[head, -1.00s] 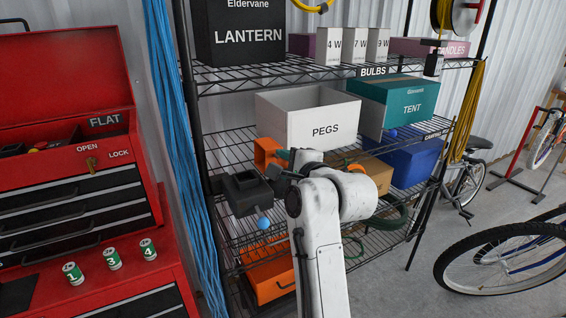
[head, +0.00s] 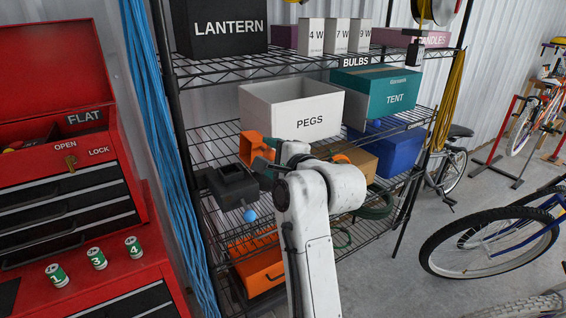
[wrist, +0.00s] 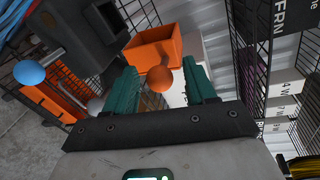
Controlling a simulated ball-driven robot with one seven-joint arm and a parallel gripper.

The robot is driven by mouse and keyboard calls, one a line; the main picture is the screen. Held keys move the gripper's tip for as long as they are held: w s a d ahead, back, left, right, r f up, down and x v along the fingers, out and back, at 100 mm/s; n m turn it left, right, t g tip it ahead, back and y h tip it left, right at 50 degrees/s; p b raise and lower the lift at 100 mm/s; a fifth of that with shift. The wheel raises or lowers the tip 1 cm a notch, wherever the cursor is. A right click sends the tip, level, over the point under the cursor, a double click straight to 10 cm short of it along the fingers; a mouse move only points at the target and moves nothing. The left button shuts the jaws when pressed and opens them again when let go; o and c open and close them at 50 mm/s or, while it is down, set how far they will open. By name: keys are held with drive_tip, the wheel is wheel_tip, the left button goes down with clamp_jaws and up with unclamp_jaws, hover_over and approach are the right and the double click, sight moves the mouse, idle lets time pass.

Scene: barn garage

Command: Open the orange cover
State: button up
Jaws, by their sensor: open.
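Two orange things could carry the cover. An orange box front with a dark handle (head: 262,272) is on the low shelf, also at left in the wrist view (wrist: 50,92); it looks closed. An orange, open-looking bin (head: 252,147) stands beside the PEGS box; the wrist view shows it ahead of my fingers (wrist: 150,58). My gripper (wrist: 162,84) is open, its teal fingers on either side of an orange ball (wrist: 160,79) in that view. I cannot tell the ball's distance or any contact. In the head view my arm hides part of the gripper.
A wire shelf holds the white PEGS box (head: 297,112), the teal TENT box (head: 393,98) and a blue box (head: 400,147). A black block (head: 232,186) with a blue ball (head: 250,215) is left of my arm. Red tool chest (head: 65,150) at left; bike (head: 495,240) at right.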

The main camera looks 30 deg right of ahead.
drive_tip(key=s+r+b, duration=0.1)
drive_tip(key=s, duration=0.8)
drive_tip(key=shift+s+r+b, duration=0.3)
drive_tip(key=shift+s+r, duration=0.05)
drive_tip(key=shift+r, duration=0.05)
drive_tip(key=s+d+f+n+g, duration=0.1)
drive_tip(key=s+f+n+g, duration=0.4)
drive_tip(key=f, duration=0.7)
drive_tip(key=s+f+n+g, duration=0.2)
drive_tip(key=s+f+n, duration=0.35)
drive_tip(key=f, duration=0.55)
drive_tip(key=s+a+f+n+g, duration=0.1)
drive_tip(key=s+f+n+g, duration=0.3)
drive_tip(key=s+f, duration=0.4)
drive_tip(key=s+f+n+g, duration=0.3)
drive_tip(key=s+f+n, duration=0.2)
drive_tip(key=s, duration=0.9)
wheel_tip(320, 180, down, 3)
drive_tip(key=shift+s+a+n+g, duration=0.15)
drive_tip(key=shift+a+n+g, duration=0.2)
drive_tip(key=shift+g, duration=0.05)
